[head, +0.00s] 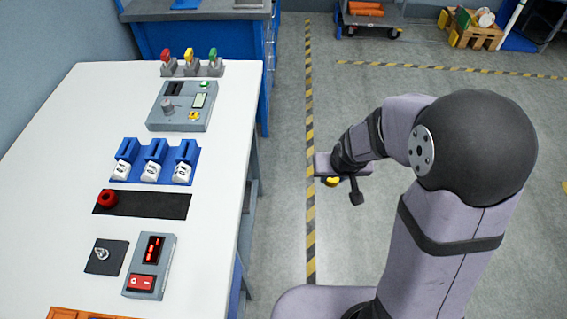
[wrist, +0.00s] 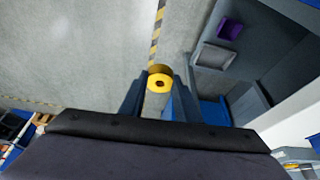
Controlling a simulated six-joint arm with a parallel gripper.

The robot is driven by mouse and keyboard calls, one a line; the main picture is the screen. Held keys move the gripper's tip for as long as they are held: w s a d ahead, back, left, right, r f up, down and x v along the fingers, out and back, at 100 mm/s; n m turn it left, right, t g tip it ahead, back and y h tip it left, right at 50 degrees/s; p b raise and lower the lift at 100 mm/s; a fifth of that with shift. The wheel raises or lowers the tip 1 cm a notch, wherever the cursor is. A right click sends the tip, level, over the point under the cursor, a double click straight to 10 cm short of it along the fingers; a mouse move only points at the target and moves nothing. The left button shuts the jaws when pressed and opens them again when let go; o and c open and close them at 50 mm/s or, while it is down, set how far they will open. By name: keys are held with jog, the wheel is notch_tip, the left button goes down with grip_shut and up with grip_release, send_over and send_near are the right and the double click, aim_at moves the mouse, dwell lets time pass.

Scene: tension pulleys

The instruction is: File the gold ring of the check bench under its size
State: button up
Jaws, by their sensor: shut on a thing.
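The gold ring (wrist: 159,83) is held between the two fingers of my gripper (wrist: 158,98) in the wrist view, with a dark hole in its middle. In the head view the gold ring (head: 332,182) shows as a small yellow patch under my gripper (head: 325,179). My gripper is shut on it, in the air over the floor, to the right of the white bench (head: 215,215). A blue rack (head: 152,177) on the bench has several white labelled parts in front of blue uprights; the labels are too small to read.
On the bench are a grey panel (head: 183,106), a black strip (head: 150,205) with a red round part (head: 107,198), a black pad (head: 106,257) and a box with a red display (head: 150,266). Red, yellow and green levers (head: 191,62) stand behind. The floor beside the bench is clear.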

jog(key=a+r+n+y+p, duration=0.15)
jog(key=a+r, duration=0.25)
jog(key=a, duration=0.6)
jog(key=a+r+n, duration=0.2)
jog(key=a+r, duration=0.1)
jog(key=a, duration=0.8)
jog(key=s+a+r+n+p, duration=0.1)
jog(key=s+a, duration=0.1)
jog(key=a, duration=0.3)
jog(key=s+a+r+n+p, duration=0.1)
jog(key=s+a+r, duration=0.1)
jog(key=a, duration=0.3)
jog(key=s+a+r+n+g+y+p, duration=0.1)
jog(key=s+a, duration=0.2)
jog(key=a, duration=0.2)
jog(key=shift+s+r+n, duration=0.15)
jog(key=shift+r+n, duration=0.15)
jog(key=shift+n, duration=0.05)
jog(key=s+a+r+n+g+y+p, duration=0.1)
jog(key=s+a+n+p, duration=0.4)
jog(key=s+a, duration=0.8)
jog(key=s+a+n+g+p, duration=0.1)
jog(key=s+a+n+p, duration=0.1)
jog(key=s, duration=0.8)
jog(key=s+a+n+g+p, duration=0.1)
jog(key=s+a+n+p, duration=0.2)
jog(key=s, duration=0.7)
jog(key=shift+s+a+f, duration=0.15)
jog(key=shift+s+a, duration=0.15)
jog(key=shift+a, duration=0.35)
